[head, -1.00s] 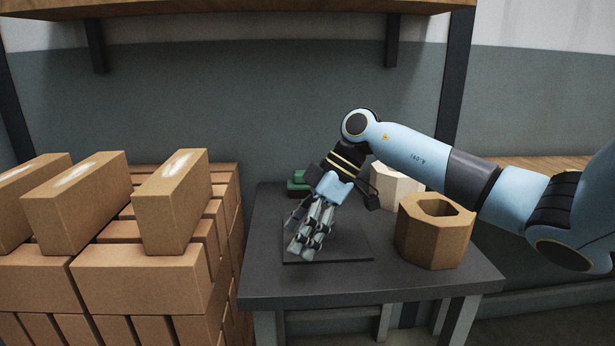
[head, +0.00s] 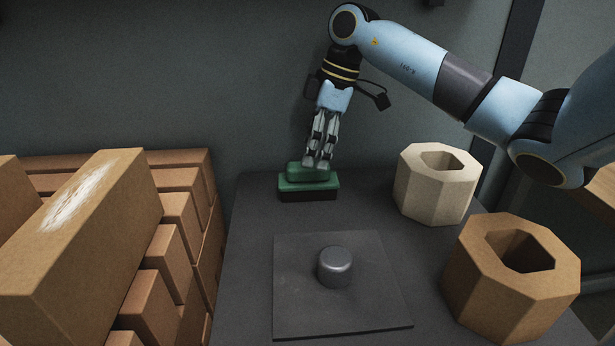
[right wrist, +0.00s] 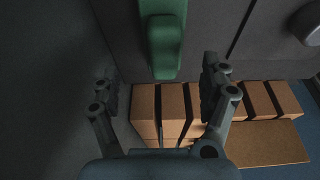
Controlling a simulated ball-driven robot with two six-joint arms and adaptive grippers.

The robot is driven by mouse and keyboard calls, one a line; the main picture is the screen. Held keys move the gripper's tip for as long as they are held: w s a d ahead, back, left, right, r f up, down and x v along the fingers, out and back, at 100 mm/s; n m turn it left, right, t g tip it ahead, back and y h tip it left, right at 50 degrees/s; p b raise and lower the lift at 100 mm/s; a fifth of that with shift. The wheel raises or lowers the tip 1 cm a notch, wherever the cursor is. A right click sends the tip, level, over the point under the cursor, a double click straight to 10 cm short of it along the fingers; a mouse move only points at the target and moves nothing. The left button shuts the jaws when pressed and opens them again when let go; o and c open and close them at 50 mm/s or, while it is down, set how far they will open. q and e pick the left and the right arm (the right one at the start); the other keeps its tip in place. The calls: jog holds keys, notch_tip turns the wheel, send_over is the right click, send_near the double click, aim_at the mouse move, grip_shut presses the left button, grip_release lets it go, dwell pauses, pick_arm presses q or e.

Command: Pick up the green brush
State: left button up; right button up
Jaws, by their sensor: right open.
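The green brush (head: 308,181) lies at the back of the dark table, with a green top over a darker base. In the right wrist view the brush (right wrist: 164,42) shows at the top centre, between the two fingers. My right gripper (head: 318,163) points down just above the brush in the head view and partly overlaps its back edge. I cannot tell whether the fingers touch the brush. My left gripper is not in view.
A dark square plate (head: 385,310) with a grey metal knob (head: 335,266) is at the table's front. A pale hollow octagonal block (head: 428,195) and a brown one (head: 480,283) stand at the right.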

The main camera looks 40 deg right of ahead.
aim_at(302, 181)
jog(key=x, duration=0.2)
jog(key=shift+a+f, duration=0.2)
jog(key=shift+f, duration=0.1)
jog(key=b+x, duration=0.1)
jog(key=x, duration=0.3)
jog(key=shift+s+a+f+b, duration=0.1)
jog(key=shift+s+f+b, duration=0.05)
jog(key=shift+f+b, duration=0.25)
jog(key=shift+a+f, duration=0.1)
jog(key=shift+f, duration=0.35)
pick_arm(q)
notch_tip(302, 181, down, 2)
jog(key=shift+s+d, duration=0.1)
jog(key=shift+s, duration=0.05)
pick_arm(e)
jog(key=shift+r, duration=0.1)
jog(key=shift+c, duration=0.4)
jog(key=c, duration=1.3)
notch_tip(302, 181, up, 10)
jog(key=shift+r+p, duration=0.1)
jog(key=shift+p, duration=1.05)
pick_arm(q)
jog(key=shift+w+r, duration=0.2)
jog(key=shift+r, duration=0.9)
